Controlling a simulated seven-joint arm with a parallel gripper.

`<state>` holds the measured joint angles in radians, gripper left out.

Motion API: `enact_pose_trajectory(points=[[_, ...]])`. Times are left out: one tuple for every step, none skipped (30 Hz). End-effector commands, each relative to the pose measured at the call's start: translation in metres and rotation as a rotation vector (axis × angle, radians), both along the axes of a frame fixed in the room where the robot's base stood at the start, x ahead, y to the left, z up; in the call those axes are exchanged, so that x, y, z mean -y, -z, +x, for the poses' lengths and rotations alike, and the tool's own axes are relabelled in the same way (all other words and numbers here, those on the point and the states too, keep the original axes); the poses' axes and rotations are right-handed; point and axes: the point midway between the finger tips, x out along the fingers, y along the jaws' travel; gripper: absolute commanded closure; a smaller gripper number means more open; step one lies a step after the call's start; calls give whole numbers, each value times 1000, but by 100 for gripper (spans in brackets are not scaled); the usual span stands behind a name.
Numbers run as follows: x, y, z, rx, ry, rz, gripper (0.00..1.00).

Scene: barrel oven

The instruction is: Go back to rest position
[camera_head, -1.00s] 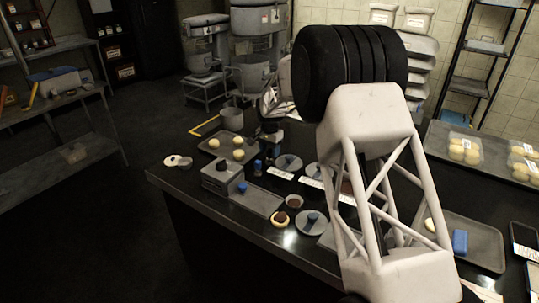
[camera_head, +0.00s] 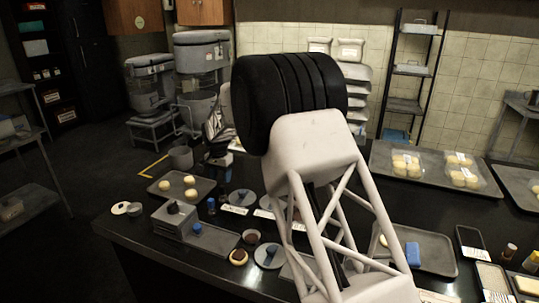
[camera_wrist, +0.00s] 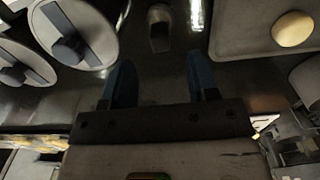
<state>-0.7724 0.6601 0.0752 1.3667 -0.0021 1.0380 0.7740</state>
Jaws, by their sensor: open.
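My gripper (camera_wrist: 160,85) shows in the wrist view with its two blue fingers apart and nothing between them. It hangs over the dark counter (camera_wrist: 150,65). Round grey discs with dark blue handles (camera_wrist: 75,45) lie to its left in that view. A tray (camera_wrist: 235,45) with a pale dough ball (camera_wrist: 293,29) on it is at the upper right. In the head view my white lattice arm and black wheel-like joint cover the middle of the counter, and the gripper's fingers cannot be made out clearly there.
In the head view, a tray with dough balls (camera_head: 176,180) and a grey box (camera_head: 175,219) stand on the counter's left. A tray with packed dough (camera_head: 385,163) is at the back right. Another tray (camera_head: 437,242) holds a blue block (camera_head: 413,254). Mixers (camera_head: 203,65) stand behind.

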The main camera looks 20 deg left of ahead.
Motion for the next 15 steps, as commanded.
enact_pose_trajectory(points=[[0,0,0,0,0,0,46],[0,0,0,0,0,0,46],[0,0,0,0,0,0,46],[1,-1,0,0,0,0,46],[1,-1,0,0,0,0,46],[3,-3,1,1,1,1,46],[5,-4,1,1,1,1,46],[7,-6,1,2,1,2,46],[11,-9,2,3,2,3,46],[15,-12,3,4,2,4,46],[19,-15,4,5,3,5,46],[26,-20,5,6,3,5,46],[32,-23,5,7,4,6,46],[39,-28,6,8,3,7,46],[47,-34,7,10,3,9,46]])
